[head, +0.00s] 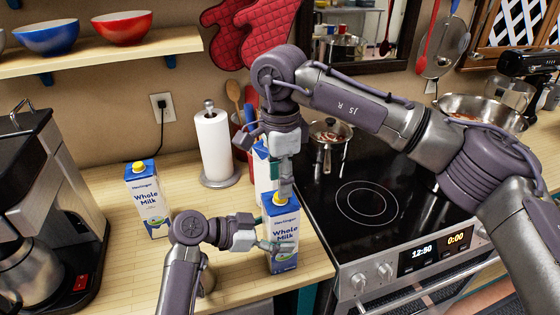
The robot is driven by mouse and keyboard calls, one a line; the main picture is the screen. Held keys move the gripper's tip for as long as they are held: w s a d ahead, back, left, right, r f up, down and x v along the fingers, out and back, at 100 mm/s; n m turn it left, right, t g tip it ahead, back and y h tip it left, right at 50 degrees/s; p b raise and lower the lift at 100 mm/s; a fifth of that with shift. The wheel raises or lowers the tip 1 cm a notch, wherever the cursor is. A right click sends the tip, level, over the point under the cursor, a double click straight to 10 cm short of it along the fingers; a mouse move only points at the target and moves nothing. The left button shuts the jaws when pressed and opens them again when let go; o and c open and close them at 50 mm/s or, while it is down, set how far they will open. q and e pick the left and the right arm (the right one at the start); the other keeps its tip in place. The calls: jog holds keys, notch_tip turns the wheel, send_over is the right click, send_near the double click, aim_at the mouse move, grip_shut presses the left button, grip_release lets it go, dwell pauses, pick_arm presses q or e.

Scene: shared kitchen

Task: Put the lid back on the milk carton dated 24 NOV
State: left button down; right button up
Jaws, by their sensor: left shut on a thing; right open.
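My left gripper (272,244) is shut on the front milk carton (285,262), a blue and white "Whole Milk" carton upright near the counter's front edge. My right gripper (284,190) points down just above this carton's top and is open. A yellow lid (280,199) shows at the carton's top beside the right fingertips; I cannot tell whether it is seated. A second milk carton (148,205) with a yellow lid (138,167) stands at the left. A third carton (262,172) is mostly hidden behind my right gripper. No date is readable.
A coffee machine (40,190) stands at the far left. A paper towel roll (213,148) is behind the cartons. The stove (400,190), with a small pan (330,131) on it, is right of the counter.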

jog(key=shift+f, duration=1.45)
grip_shut()
jog(key=m, duration=1.1)
jog(key=shift+m, duration=0.4)
jog(key=shift+o, duration=0.4)
grip_release()
jog(key=shift+r, duration=2.25)
